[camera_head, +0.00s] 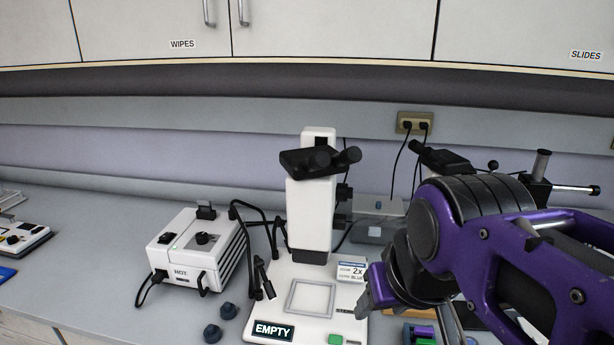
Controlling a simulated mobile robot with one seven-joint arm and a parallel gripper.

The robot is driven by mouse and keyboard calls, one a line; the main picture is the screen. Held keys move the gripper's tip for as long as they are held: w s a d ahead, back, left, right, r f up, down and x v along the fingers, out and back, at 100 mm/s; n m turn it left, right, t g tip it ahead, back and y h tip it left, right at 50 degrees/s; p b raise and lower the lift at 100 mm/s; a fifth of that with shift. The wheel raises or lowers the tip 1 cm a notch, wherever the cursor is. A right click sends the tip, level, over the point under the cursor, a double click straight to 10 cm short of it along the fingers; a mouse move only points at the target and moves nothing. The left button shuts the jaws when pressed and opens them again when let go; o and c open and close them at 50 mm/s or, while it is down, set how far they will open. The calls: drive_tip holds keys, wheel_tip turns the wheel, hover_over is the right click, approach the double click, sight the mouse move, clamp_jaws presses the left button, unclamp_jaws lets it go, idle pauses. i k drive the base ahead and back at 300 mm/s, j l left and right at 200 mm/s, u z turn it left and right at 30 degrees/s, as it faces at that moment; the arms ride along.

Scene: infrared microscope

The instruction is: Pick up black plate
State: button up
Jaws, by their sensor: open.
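I cannot clearly make out the black plate. A dark flat piece (472,317) shows behind my arm at the lower right, but it is mostly covered and I cannot tell if it is the plate. My gripper (376,288), purple and grey, is at the right of the white microscope base, in front of it from this view. Its jaws are open, and I see nothing held in them. The fingertips are only partly visible. The microscope (312,205) stands upright, with an empty pale square frame (310,299) on its base and an "EMPTY" sign (273,331) at the front.
A white box marked "HOT" (196,250) stands left of the microscope, with cables between them. Two dark knobs (212,333) lie on the counter (80,262). Small green and purple pieces (420,332) sit below my gripper. Another microscope (440,158) is partly behind my arm.

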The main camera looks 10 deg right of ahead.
sight(469, 321)
drive_tip(key=l+z, duration=0.1)
drive_tip(key=z, duration=0.25)
drive_tip(key=k+l+z, duration=0.1)
drive_tip(key=z, duration=0.25)
drive_tip(key=l+z, duration=0.15)
drive_tip(key=z, duration=0.2)
drive_tip(key=u, duration=1.25)
drive_tip(key=z, duration=1.25)
